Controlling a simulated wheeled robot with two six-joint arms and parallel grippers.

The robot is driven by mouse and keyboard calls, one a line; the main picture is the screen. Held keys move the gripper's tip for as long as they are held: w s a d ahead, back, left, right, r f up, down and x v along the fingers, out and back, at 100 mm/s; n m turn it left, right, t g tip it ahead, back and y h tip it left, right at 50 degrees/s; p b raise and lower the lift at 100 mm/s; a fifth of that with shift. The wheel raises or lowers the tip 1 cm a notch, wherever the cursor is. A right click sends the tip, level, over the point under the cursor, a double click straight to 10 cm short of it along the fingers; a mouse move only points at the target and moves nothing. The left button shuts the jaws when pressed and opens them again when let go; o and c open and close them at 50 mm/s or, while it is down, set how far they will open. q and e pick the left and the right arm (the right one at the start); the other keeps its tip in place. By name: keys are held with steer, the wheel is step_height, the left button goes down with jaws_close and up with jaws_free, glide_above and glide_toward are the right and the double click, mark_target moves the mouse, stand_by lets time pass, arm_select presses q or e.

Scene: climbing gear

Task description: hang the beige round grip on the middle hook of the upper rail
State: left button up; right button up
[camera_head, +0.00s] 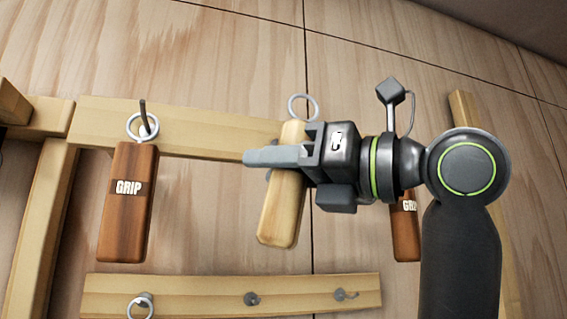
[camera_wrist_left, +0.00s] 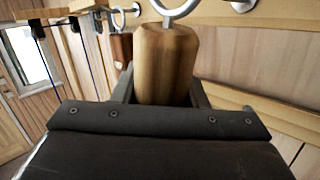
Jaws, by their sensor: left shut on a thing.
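The beige round grip (camera_head: 280,220) is a pale wooden cylinder with a metal ring (camera_head: 303,107) at its top. My left gripper (camera_head: 268,158) is shut around its upper half and holds it slightly tilted in front of the upper rail (camera_head: 200,135). The grip also shows in the left wrist view (camera_wrist_left: 165,65), its ring (camera_wrist_left: 176,8) cut by the top edge. The upper rail's left hook (camera_head: 143,115) carries a brown grip (camera_head: 128,205). The middle hook is hidden behind my gripper in the head view. Whether the ring touches a hook cannot be told. My right gripper is out of view.
Another brown grip (camera_head: 405,235) hangs at the right, partly behind my arm. A lower rail (camera_head: 200,287) runs below with small hooks, a ring (camera_head: 140,305) on its left one. A wooden upright (camera_head: 45,225) stands at the left.

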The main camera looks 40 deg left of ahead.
arm_select(q)
steer(key=shift+w+a, duration=0.2)
steer(key=shift+a, duration=0.25)
steer(key=shift+w+a, duration=0.2)
steer(key=shift+a, duration=0.25)
steer(key=shift+w+a+f, duration=0.25)
steer(key=shift+w+a, duration=0.2)
steer(key=shift+a, duration=0.4)
steer(key=shift+w+a+f, duration=0.2)
steer(key=shift+w+a, duration=0.2)
steer(key=shift+a, duration=0.45)
steer(key=shift+w+a+f, duration=0.25)
steer(key=shift+w+a, duration=0.2)
steer(key=shift+a, duration=0.4)
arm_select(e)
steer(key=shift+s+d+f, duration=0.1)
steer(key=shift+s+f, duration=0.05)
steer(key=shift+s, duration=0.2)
arm_select(q)
steer(key=o, duration=1.2)
steer(key=shift+c, duration=0.2)
steer(key=shift+w+d+f, duration=0.1)
steer(key=shift+d, duration=0.05)
